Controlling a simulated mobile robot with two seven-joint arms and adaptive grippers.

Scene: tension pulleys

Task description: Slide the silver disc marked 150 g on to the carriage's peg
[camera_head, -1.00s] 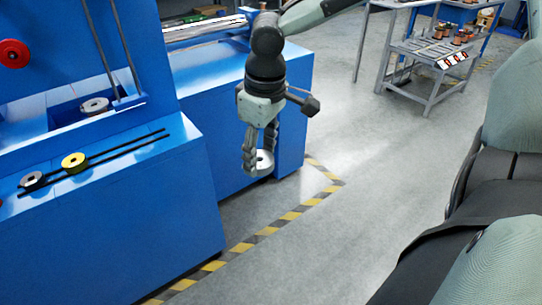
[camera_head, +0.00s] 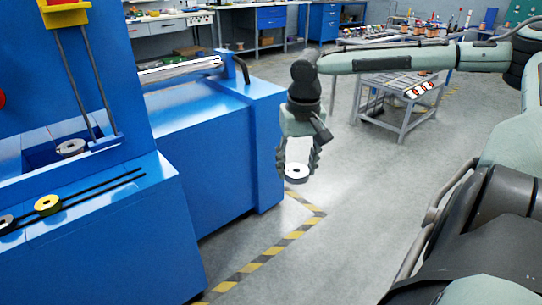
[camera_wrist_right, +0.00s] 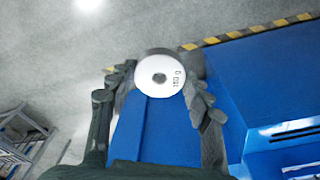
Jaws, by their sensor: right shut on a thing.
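My right gripper (camera_head: 297,168) is shut on a silver disc (camera_head: 297,174) with a round centre hole. It holds the disc roughly flat in the air, right of the blue machine and clear of it. The right wrist view shows the disc (camera_wrist_right: 160,76) between the fingers (camera_wrist_right: 160,90), with small print that looks like 150 g. A yellow block (camera_head: 65,13) on two upright rods, possibly the carriage, is at the upper left. I cannot make out a peg. My left gripper is not in view.
The blue machine (camera_head: 120,225) fills the left. A grey disc (camera_head: 70,148) sits in its recess; a yellow disc (camera_head: 48,205) and a dark-rimmed disc (camera_head: 5,224) lie by the black slots. A grey trolley (camera_head: 398,105) stands behind on open floor.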

